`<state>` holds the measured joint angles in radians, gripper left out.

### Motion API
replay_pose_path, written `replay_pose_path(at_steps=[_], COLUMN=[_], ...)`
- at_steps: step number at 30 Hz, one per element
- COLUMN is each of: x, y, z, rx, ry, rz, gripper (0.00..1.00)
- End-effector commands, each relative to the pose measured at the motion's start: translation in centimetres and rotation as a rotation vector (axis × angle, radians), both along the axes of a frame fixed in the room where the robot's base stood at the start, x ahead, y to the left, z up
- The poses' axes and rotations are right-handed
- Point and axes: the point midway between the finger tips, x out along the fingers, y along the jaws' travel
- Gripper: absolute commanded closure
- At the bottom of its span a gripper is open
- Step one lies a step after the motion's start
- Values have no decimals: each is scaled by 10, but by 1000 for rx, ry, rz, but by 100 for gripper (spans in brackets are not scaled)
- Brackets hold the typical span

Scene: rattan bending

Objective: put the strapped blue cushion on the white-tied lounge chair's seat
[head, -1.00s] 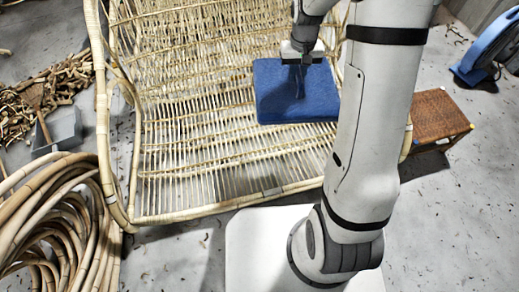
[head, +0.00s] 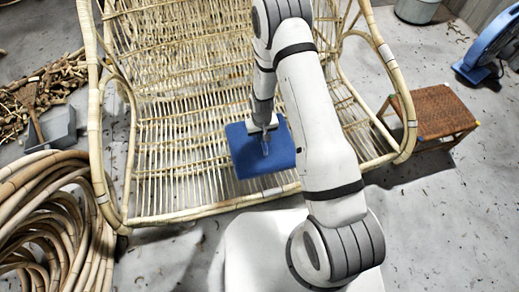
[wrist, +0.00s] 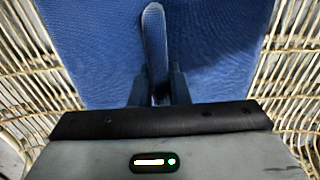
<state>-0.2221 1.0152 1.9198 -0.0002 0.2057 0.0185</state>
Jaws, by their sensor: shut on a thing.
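The blue cushion (head: 243,155) is in the head view, over the front middle part of the lounge chair's seat. It also fills the upper middle of the wrist view (wrist: 90,50). My gripper (head: 266,134) is above the cushion, its fingers shut on the cushion's raised strap (wrist: 155,45). The rattan lounge chair (head: 170,160) has an open slatted seat and a curved pole frame, with pale ties on the frame. I cannot tell whether the cushion's underside touches the slats. My arm hides part of the chair's right side.
A coil of rattan poles (head: 40,215) lies at the lower left. A grey dustpan (head: 58,128) and rattan scraps (head: 40,95) are at the left. A woven stool (head: 435,112) stands at the right, a blue fan (head: 490,48) beyond it. Seat slats left of the cushion are bare.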

Motion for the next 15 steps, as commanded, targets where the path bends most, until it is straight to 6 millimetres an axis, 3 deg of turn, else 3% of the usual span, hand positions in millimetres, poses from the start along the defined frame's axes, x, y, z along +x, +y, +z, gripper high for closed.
replay_pose_path(at_steps=[6, 15], x=[0, 0], y=[-1, -1], z=[-45, -79], rx=[0, 0], ry=[1, 1], rz=[-1, -2], gripper=[100, 100])
